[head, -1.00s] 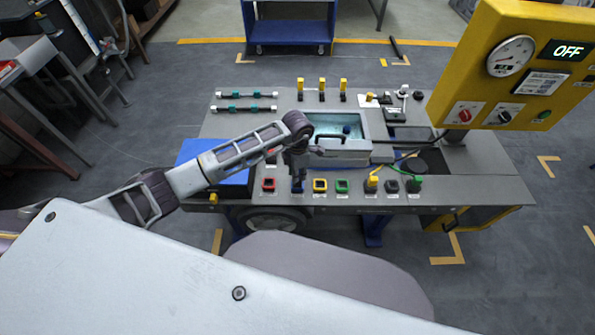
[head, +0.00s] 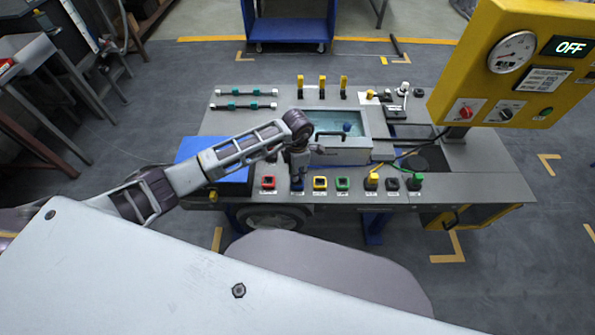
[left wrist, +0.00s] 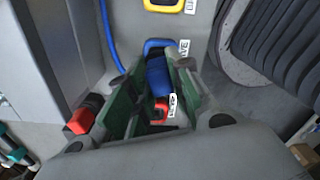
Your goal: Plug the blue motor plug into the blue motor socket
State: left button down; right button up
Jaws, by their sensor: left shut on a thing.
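My left gripper (head: 297,177) points down over the blue socket (head: 297,186) in the front row of the bench. In the left wrist view its green-padded fingers (left wrist: 155,100) are closed around the blue plug (left wrist: 158,75). The plug's far end overlaps the blue-rimmed socket (left wrist: 155,43), which has a white label beside it. I cannot tell whether the plug is inside the socket or just above it. The fingers hide much of the socket in the head view. My right gripper is not in view.
Red (head: 268,183), yellow (head: 320,184) and green (head: 342,184) sockets flank the spot. A yellow plug (head: 372,180) stands farther right. Behind is a tray with a handle (head: 343,150). A yellow panel (head: 515,65) reading OFF overhangs the right side. A blue cable (left wrist: 109,38) runs near the gripper.

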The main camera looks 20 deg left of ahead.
pick_arm(q)
jog(key=shift+f, duration=0.1)
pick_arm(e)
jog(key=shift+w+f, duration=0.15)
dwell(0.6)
pick_arm(q)
jog(key=shift+f+b, duration=0.25)
jog(key=shift+b, duration=0.05)
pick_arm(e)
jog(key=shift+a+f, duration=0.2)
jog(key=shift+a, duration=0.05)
pick_arm(q)
jog(key=shift+f+b, duration=0.35)
jog(key=shift+f, duration=0.1)
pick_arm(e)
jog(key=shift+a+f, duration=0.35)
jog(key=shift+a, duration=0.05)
pick_arm(q)
jog(key=shift+f+b, duration=0.4)
jog(key=shift+f, duration=0.2)
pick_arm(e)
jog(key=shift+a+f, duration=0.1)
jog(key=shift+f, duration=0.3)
